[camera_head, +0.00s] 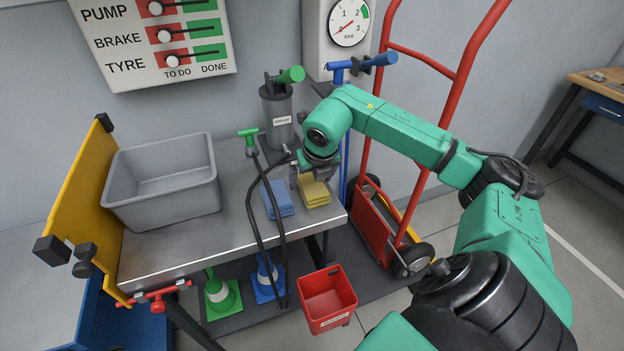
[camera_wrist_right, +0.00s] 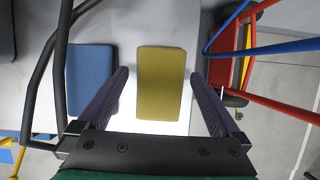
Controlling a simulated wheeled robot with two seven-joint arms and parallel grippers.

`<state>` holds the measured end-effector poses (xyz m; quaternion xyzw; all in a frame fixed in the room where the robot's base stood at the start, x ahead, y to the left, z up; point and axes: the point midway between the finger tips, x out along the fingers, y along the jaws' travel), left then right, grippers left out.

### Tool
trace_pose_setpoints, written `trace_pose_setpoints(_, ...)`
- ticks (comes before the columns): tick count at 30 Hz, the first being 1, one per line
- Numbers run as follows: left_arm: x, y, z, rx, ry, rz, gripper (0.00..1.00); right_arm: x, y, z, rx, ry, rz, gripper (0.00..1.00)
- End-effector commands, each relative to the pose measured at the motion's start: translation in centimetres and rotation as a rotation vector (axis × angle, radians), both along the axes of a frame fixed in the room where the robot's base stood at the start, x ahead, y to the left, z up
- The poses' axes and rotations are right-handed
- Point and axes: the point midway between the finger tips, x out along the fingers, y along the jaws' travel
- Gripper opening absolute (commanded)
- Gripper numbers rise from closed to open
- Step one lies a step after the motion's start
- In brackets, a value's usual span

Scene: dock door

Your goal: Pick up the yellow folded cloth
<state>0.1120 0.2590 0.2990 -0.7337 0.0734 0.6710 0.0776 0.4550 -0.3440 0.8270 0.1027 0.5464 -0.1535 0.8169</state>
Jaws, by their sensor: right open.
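The yellow folded cloth (camera_head: 314,193) lies on the grey workbench, near its right end. It also shows in the right wrist view (camera_wrist_right: 162,84), flat and centred ahead of the fingers. My right gripper (camera_head: 312,175) is open and hangs over the cloth in the head view. In the right wrist view its two fingers (camera_wrist_right: 160,90) stand on either side of the cloth's near part, with a gap on each side and nothing held. Whether the fingertips are down at the cloth's height I cannot tell. My left gripper is in neither view.
A blue folded cloth (camera_head: 278,200) lies just left of the yellow one. Black hoses (camera_head: 262,215) hang over the bench beside it. A grey bin (camera_head: 165,180) stands on the left. A dark canister (camera_head: 278,115) stands behind. A red hand truck (camera_head: 385,225) is close on the right.

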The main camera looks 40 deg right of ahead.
Motion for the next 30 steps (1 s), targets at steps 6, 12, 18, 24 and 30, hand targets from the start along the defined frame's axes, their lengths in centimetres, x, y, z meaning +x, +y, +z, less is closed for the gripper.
trace_pose_setpoints(6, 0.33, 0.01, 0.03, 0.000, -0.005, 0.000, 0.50, 0.05, 0.00, -0.12, 0.000, -0.001, 0.001, 1.00)
trace_pose_setpoints(12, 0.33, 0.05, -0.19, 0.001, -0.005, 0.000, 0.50, 0.05, 0.00, -0.29, -0.001, -0.001, 0.001, 1.00)
trace_pose_setpoints(18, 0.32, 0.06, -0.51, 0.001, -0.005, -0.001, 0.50, 0.05, -0.01, -0.53, -0.001, -0.001, 0.001, 1.00)
trace_pose_setpoints(24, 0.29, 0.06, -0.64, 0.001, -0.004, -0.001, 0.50, 0.04, -0.01, -0.60, -0.001, -0.001, 0.001, 1.00)
trace_pose_setpoints(30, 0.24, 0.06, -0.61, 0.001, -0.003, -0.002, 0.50, 0.04, 0.00, -0.57, -0.001, -0.001, 0.001, 0.85)
